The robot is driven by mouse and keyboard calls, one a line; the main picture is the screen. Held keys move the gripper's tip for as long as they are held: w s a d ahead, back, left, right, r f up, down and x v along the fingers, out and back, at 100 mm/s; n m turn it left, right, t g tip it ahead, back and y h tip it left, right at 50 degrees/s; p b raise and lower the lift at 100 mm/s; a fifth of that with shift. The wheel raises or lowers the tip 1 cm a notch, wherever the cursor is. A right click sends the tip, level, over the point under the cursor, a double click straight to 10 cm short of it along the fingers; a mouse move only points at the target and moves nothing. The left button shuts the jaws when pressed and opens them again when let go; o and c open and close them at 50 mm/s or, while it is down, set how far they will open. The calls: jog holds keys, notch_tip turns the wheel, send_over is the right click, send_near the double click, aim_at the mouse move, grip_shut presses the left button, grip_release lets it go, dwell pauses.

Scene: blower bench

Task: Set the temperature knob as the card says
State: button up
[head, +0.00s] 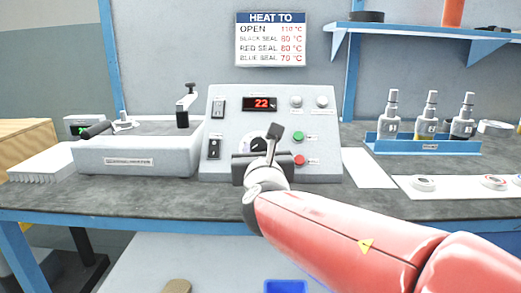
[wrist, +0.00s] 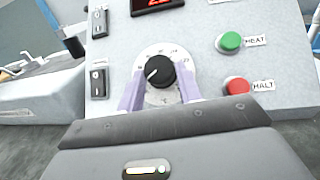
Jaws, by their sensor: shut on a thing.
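The temperature knob (wrist: 161,74) is a black dial with a white pointer line on a pale round scale, on the sloped front of a grey control box (head: 217,166). In the wrist view its line points to the lower left. My gripper (wrist: 160,92) has its two pale purple fingers shut on the knob, one on each side. In the head view my gripper (head: 262,150) partly covers the knob (head: 258,143). The card (head: 270,39) on the wall reads HEAT TO, with OPEN 110 °C, BLACK SEAL and RED SEAL, apparently 80 °C or 60 °C, and BLUE SEAL 70 °C. The red display (head: 262,104) reads 22.
A green HEAT button (wrist: 230,41) and a red HALT button (wrist: 236,87) sit right of the knob. Two rocker switches (wrist: 98,24) are on the left. A blue rack (head: 420,146) holds three bottles. A white strip (head: 455,189) with round discs lies at right.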

jog(key=m+h, duration=0.2)
jog(key=a+m+h, duration=0.1)
jog(key=m+h, duration=0.1)
jog(key=m, duration=0.1)
jog(key=m+h, duration=0.1)
jog(key=m, duration=0.1)
jog(key=m+g+h, duration=0.1)
jog(key=shift+w+a+m+h, duration=0.1)
jog(key=shift+a+m+h, duration=0.1)
jog(key=shift+m+h, duration=0.2)
jog(key=m+g+h, duration=0.1)
jog(key=m, duration=0.1)
jog(key=m+g+h+p, duration=0.1)
jog(key=m, duration=0.1)
jog(key=m+g+h, duration=0.1)
jog(key=m+g, duration=0.1)
jog(key=m, duration=0.1)
jog(key=shift+w+a+r+h+p, duration=0.2)
jog(key=shift+a+r+h+p, duration=0.1)
jog(key=shift+h+p, duration=0.1)
jog(key=o, duration=1)
jog(key=v, duration=0.7)
jog(key=shift+s+a+r, duration=0.15)
jog(key=shift+s+a, duration=0.1)
jog(key=shift+a, duration=0.05)
